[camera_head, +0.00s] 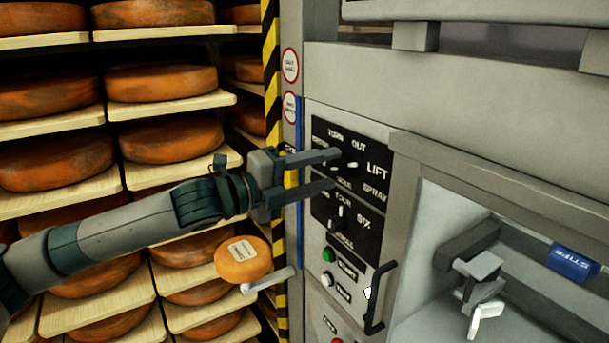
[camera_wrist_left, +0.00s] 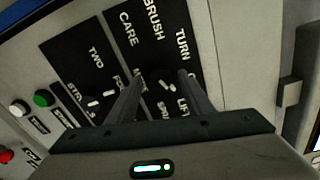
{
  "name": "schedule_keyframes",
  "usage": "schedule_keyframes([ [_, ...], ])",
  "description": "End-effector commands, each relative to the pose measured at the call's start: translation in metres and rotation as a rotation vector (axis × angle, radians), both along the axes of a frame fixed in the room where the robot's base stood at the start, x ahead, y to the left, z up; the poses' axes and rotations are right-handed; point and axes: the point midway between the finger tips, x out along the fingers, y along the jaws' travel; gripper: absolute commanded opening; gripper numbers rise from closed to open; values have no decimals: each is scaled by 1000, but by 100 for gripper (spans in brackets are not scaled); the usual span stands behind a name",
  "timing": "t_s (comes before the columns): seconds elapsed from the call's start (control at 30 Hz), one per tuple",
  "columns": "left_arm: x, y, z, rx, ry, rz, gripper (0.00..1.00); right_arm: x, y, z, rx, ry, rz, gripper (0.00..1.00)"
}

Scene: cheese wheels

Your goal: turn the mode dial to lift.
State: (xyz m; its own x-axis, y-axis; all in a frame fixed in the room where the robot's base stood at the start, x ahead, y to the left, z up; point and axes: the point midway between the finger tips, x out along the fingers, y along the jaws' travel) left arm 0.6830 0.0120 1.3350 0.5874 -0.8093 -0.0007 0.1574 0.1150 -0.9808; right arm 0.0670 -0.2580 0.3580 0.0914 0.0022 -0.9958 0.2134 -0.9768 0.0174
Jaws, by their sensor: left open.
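The mode dial (camera_head: 351,165) is a dark knob with a white mark on the upper black plate of the control panel. The words TURN, OUT, LIFT and SPRAY stand around it, with LIFT at its right. My left gripper (camera_head: 332,168) is open at the plate, its two fingers pointing at the dial, one above the other. In the left wrist view the fingers of the left gripper (camera_wrist_left: 158,92) stand either side of a white mark on the dial (camera_wrist_left: 163,85). The fingers partly hide the dial, so I cannot tell its exact setting or any contact. My right gripper is not seen.
A second dial (camera_head: 340,212) sits just below on its own black plate. Under it are a green button (camera_head: 327,254), a white button (camera_head: 327,279) and a black handle (camera_head: 378,300). A rack of cheese wheels (camera_head: 163,83) stands left, behind a striped post (camera_head: 271,70).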

Motion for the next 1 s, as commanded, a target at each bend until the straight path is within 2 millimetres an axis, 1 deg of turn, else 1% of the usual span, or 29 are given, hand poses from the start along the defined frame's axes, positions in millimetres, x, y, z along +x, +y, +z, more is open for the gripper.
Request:
schedule_keyframes([
  [0.17, -4, 6, -1, 0, -2, 1, 46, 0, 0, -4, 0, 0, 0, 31],
  [0.33, -14, 21, -2, 0, 0, 2, 46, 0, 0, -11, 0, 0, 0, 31],
  [0.7, -51, 71, -2, 1, -2, 2, 46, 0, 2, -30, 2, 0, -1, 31],
  [1.0, -79, 112, -1, 2, -1, 3, 46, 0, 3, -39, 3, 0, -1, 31],
])
